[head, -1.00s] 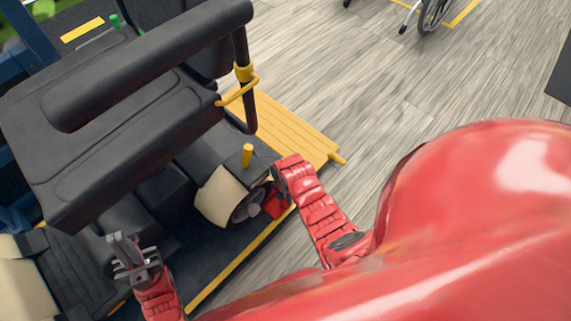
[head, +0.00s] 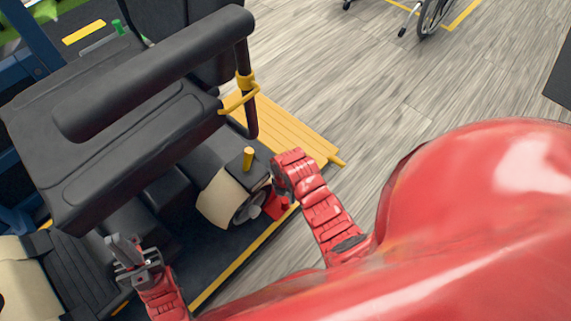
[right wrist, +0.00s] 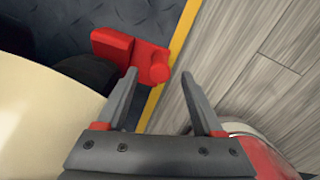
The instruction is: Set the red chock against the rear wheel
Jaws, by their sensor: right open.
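The red chock (head: 277,207) sits on the dark deck beside the rear wheel (head: 247,207), which has a grey hub and a cream cover (head: 221,198). In the right wrist view the chock (right wrist: 128,50) lies just ahead of my right gripper (right wrist: 159,76). That gripper is open, its fingers apart, with the chock's round knob (right wrist: 158,68) near the left fingertip. In the head view my right wrist hides the fingers. Whether chock and tyre touch is hard to tell. My left gripper (head: 126,243) is over the deck at lower left; its finger gap is unclear.
The scooter's black seat and armrest (head: 150,85) overhang the wheel on the left. A yellow post (head: 248,158) stands above the wheel. A yellow ramp (head: 285,128) lies behind. Grey floor (head: 390,110) is open to the right. A wheelchair (head: 430,15) stands far back.

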